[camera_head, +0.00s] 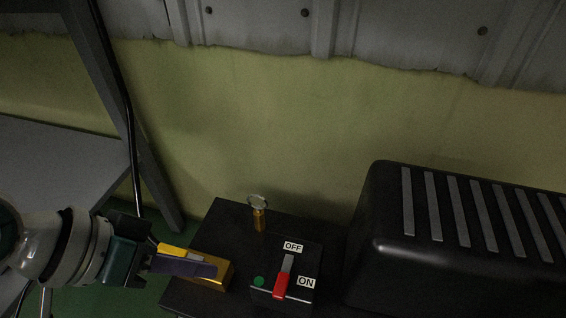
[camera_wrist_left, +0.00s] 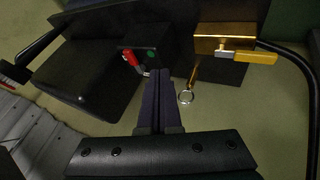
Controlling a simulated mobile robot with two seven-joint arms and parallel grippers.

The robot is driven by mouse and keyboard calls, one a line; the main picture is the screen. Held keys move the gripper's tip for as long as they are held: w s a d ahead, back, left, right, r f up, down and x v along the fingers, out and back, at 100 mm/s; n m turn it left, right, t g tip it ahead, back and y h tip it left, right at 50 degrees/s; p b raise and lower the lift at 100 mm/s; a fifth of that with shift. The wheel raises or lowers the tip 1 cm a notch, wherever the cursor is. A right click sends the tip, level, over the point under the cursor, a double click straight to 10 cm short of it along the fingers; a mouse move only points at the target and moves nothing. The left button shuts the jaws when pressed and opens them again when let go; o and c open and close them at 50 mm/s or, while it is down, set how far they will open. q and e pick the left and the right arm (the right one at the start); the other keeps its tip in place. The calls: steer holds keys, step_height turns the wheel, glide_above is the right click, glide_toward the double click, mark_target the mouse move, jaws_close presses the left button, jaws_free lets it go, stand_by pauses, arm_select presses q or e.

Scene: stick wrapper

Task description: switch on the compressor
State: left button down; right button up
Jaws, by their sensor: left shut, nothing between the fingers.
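The compressor's switch box (camera_head: 270,300) is black and carries a lever with a red handle (camera_head: 281,285). The handle points toward the front, beside the ON label (camera_head: 306,282) and away from the OFF label (camera_head: 293,246). A green round indicator (camera_head: 258,281) is left of the lever. The red handle also shows in the left wrist view (camera_wrist_left: 131,58). My left gripper (camera_head: 214,271) is shut and empty, left of the switch box and apart from the lever; its closed fingers show in the wrist view (camera_wrist_left: 160,75). My right gripper is not in view.
A gold block (camera_head: 222,278) with a yellow handle (camera_head: 178,251) is by my left fingers. A ring-topped brass fitting (camera_head: 259,215) stands behind. The black ribbed housing (camera_head: 430,235) is to the right. A grey frame post (camera_head: 130,120) and cable are at left.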

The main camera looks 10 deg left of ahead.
mark_target(281, 286)
arm_select(q)
steer(key=b+x, duration=0.3)
steer(key=x, duration=0.3)
steer(key=shift+w+f, duration=0.1)
steer(key=shift+f, duration=0.1)
steer(key=shift+d+r, duration=0.15)
steer(key=shift+d, duration=0.8)
steer(key=shift+d+r, duration=0.2)
steer(key=shift+d, duration=0.8)
